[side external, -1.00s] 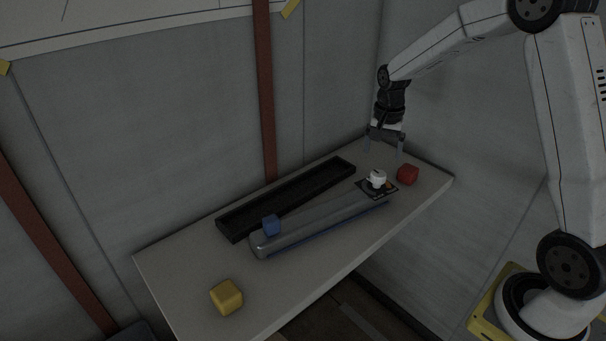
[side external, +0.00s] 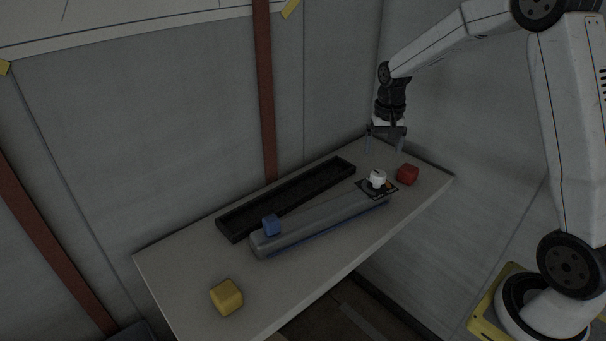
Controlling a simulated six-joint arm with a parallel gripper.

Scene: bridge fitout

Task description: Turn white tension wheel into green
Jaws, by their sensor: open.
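The white tension wheel (side external: 377,177) sits on a dark square plate (side external: 364,190) at the right end of a grey conveyor (side external: 320,219). Small orange and green marks show on the plate beside the wheel, too small to read. My gripper (side external: 383,149) points down with its two fingers apart and nothing between them. It is above the far right part of the table, behind the wheel in the picture and apart from it.
A blue cube (side external: 271,225) rests at the conveyor's left end. A black tray (side external: 229,224) lies behind the conveyor. A red cube (side external: 407,174) is right of the wheel; a yellow cube (side external: 227,297) is front left. The table's (side external: 185,262) front right is bare.

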